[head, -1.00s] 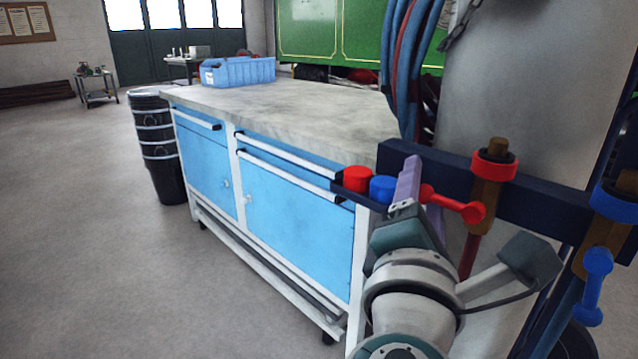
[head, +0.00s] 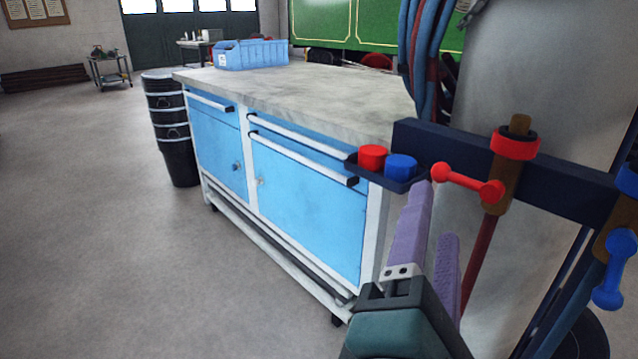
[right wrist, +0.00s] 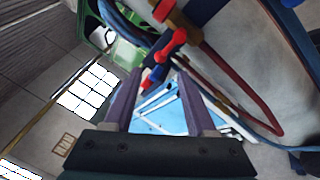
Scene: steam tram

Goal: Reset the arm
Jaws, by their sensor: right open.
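My right gripper (head: 428,245) is in the lower right of the head view, its two purple fingers apart and pointing up. Nothing is between them. In the right wrist view my right gripper (right wrist: 165,105) also shows spread fingers with a gap between. Just beyond the fingertips is a red-handled valve (head: 468,184) on a dark blue bar. It shows in the right wrist view too, as a red handle (right wrist: 172,45). A gap between fingers and handle is hard to judge. My left gripper is not in view.
A blue workbench (head: 310,195) with a grey top stands left of the gripper. A small dark tray with a red cap (head: 372,157) and a blue cap (head: 400,166) sits by its corner. A blue-handled valve (head: 613,270) is at the far right. Floor (head: 100,230) at left is clear.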

